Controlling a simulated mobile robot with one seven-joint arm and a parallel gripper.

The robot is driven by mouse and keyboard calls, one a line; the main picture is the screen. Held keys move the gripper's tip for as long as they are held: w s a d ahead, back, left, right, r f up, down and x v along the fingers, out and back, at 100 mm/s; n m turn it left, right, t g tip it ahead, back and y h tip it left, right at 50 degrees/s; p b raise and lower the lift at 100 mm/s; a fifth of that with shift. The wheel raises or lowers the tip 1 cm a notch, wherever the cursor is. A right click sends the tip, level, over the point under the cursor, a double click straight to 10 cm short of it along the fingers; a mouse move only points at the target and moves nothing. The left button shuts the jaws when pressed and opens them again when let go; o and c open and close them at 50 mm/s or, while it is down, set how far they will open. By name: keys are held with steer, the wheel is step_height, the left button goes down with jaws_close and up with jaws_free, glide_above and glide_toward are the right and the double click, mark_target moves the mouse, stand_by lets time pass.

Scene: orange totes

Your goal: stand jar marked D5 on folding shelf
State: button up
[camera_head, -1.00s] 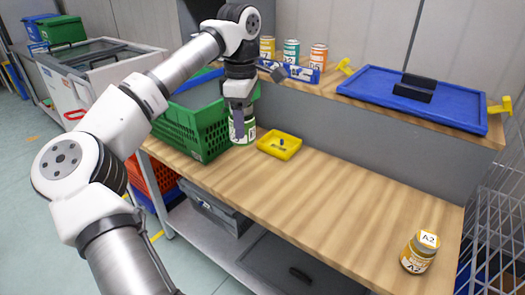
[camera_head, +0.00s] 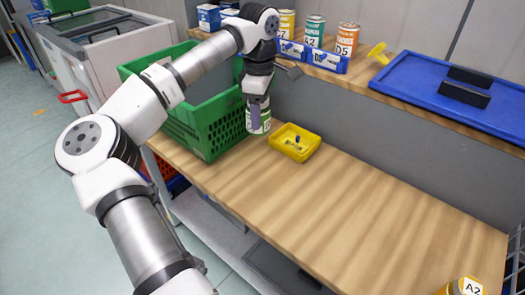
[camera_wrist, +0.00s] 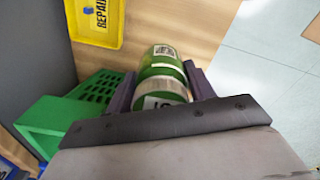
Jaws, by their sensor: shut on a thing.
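An orange jar marked D5 (camera_head: 347,38) stands upright on the raised wooden shelf (camera_head: 420,100), at the right end of a short row of jars. My gripper (camera_head: 259,116) is shut on a green jar with a white label (camera_head: 261,126), between the green crate and the yellow tray. In the wrist view the green jar (camera_wrist: 160,67) sits between the two fingers; its marking is only partly visible and I cannot read it surely.
A green crate (camera_head: 205,128) stands left of my gripper. A yellow tray (camera_head: 295,142) with small items lies just right of it. The bench middle is clear.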

step_height(320, 180, down, 13)
steer(key=shift+p, duration=0.45)
steer(key=shift+f, duration=0.15)
steer(key=o, duration=1.2)
